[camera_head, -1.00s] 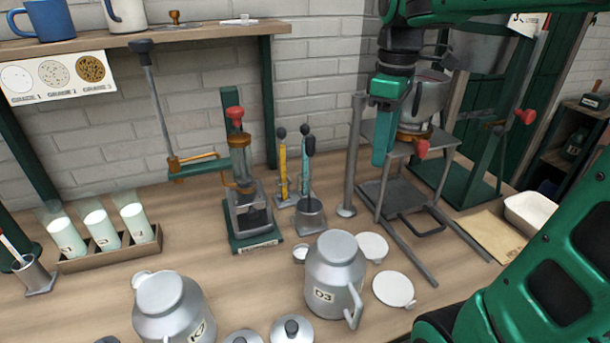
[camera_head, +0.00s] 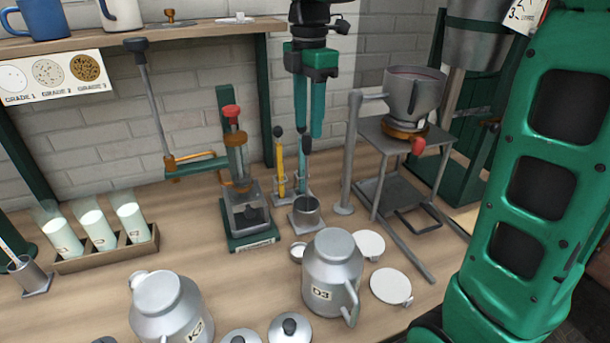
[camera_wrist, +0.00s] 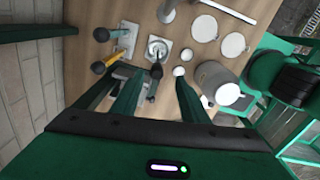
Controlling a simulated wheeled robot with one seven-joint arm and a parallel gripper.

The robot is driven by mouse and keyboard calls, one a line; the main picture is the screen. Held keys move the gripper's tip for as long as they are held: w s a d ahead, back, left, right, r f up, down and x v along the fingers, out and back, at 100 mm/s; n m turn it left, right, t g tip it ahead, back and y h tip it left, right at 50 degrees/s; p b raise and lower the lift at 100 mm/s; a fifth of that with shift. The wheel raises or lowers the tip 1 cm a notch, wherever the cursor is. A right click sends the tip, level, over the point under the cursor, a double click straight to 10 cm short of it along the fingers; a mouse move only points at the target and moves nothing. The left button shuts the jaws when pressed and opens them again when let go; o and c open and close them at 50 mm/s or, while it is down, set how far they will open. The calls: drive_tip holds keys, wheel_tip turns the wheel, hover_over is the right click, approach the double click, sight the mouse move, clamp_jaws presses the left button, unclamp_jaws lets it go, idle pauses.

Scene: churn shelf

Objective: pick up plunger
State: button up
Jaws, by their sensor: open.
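The fingertips partly hide the rod's top. Whether the fingers stand around the grip or only above it, I cannot tell.
A yellow rod with a black knob (camera_head: 279,160) stands close on the left. A red-knobbed press (camera_head: 236,190) is further left. A metal stand with a bowl (camera_head: 412,100) is on the right. A metal can marked D3 (camera_head: 330,268) and round lids (camera_head: 391,286) are in front.

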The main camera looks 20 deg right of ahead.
sight(306, 134)
drive_tip(key=shift+w+f, duration=0.2)
drive_tip(key=shift+f, duration=1.2)
drive_tip(key=shift+w+f, duration=0.15)
drive_tip(key=shift+f, duration=1.25)
clamp_jaws()
